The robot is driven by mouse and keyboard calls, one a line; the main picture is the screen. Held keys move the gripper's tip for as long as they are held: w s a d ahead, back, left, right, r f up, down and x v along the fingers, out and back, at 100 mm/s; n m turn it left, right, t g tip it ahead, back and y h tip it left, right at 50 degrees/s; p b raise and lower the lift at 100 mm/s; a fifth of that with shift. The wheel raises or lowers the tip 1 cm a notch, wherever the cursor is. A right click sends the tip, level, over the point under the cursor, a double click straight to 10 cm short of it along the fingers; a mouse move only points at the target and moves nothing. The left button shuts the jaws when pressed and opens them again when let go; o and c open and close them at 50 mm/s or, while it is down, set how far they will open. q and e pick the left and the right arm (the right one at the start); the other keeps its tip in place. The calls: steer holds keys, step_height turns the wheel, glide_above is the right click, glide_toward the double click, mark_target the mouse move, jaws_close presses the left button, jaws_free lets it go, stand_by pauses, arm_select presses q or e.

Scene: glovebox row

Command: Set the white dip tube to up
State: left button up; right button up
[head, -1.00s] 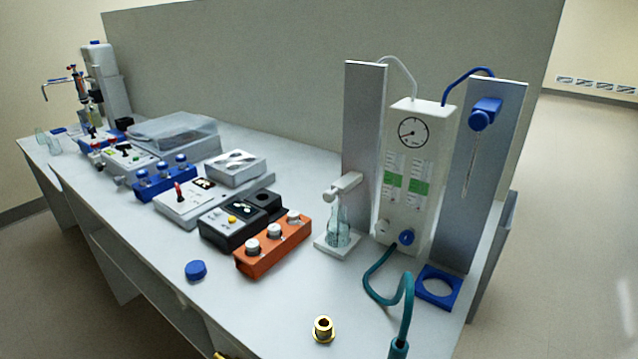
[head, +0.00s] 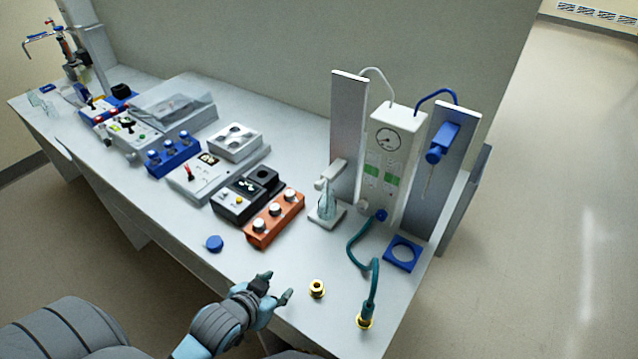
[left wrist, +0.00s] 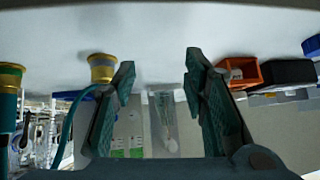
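The white dip-tube head (head: 331,174) is a small white block on the front of the left grey panel (head: 347,125). It sits low, right over a clear glass flask (head: 327,205) on a white base; the tube itself is hard to make out. My left gripper (head: 277,288) is open and empty over the front of the bench, in front of the flask and apart from it. In the left wrist view the two open fingers (left wrist: 158,75) frame the panel and flask (left wrist: 167,125), seen upside down. My right gripper is not in view.
A blue dip-tube head (head: 436,150) sits high on the right grey panel, above an empty blue ring base (head: 402,253). A brass fitting (head: 317,289), a teal hose (head: 363,252) and an orange knob box (head: 274,219) stand near the gripper. A blue cap (head: 214,244) lies left.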

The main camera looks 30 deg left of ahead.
arm_select(q)
steer(key=w+r+t, duration=0.1)
steer(key=w, duration=0.1)
steer(key=w+a+r+t, duration=0.1)
steer(key=w, duration=0.1)
steer(key=w+r+t, duration=0.1)
steer(key=w, duration=0.1)
steer(key=shift+w+a+r+t+h, duration=0.2)
steer(key=shift+a+t+h, duration=0.1)
steer(key=shift+t, duration=0.1)
steer(key=w+a+r+t+h, duration=0.2)
steer(key=w+r+t, duration=0.2)
steer(key=r, duration=0.2)
steer(key=t+b, duration=0.1)
steer(key=b, duration=0.8)
glide_toward(317, 187)
steer(key=w+f, duration=0.1)
steer(key=w, duration=0.1)
steer(key=shift+m, duration=0.4)
steer(key=w, duration=0.2)
steer(key=w+d+b, duration=0.1)
steer(key=w, duration=0.5)
steer(key=shift+d+r+b, duration=0.15)
steer(key=shift+r+b, duration=0.25)
steer(key=shift+w+r, duration=0.1)
steer(key=shift+w, duration=0.2)
jaws_close()
